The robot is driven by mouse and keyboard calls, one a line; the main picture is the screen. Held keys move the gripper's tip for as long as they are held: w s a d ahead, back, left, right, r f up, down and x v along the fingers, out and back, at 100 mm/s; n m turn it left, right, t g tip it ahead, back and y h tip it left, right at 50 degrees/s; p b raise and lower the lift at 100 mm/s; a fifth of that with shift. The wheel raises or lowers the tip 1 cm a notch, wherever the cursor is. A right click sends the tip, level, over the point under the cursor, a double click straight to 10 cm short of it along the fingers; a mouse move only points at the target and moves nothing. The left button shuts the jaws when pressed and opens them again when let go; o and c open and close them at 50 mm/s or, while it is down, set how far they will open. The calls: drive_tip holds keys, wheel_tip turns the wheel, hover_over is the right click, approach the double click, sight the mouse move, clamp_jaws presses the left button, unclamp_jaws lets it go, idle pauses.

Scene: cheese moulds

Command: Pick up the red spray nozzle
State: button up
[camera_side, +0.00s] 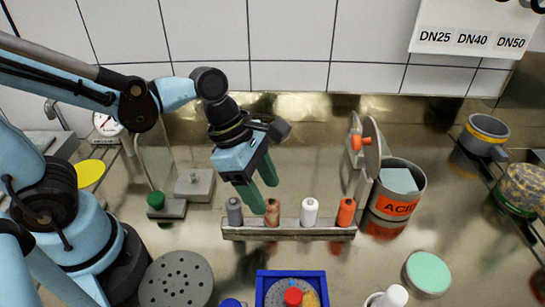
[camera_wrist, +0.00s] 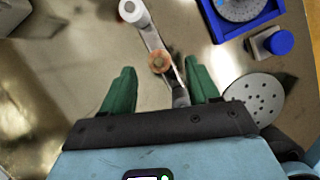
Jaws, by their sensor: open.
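The red spray nozzle (camera_side: 346,211) stands upright at the right end of a narrow rack (camera_side: 290,231). Left of it in the rack stand a white nozzle (camera_side: 310,211), a copper-brown nozzle (camera_side: 272,212) and a grey nozzle (camera_side: 234,211). My gripper (camera_side: 262,193) is open and points down over the left part of the rack, left of the red nozzle. In the wrist view, the copper-brown nozzle (camera_wrist: 158,61) shows between my open green fingers (camera_wrist: 160,68), the white nozzle (camera_wrist: 133,12) lies beyond, and the red nozzle is out of view.
A blue tray (camera_side: 262,276) lies in front, beside a perforated grey disc (camera_side: 176,281). A grey block (camera_side: 194,185) stands left.

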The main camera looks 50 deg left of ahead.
sight(271, 202)
drive_tip(key=shift+x, duration=2.5)
drive_tip(key=c, duration=1.1)
drive_tip(key=shift+r, duration=0.1)
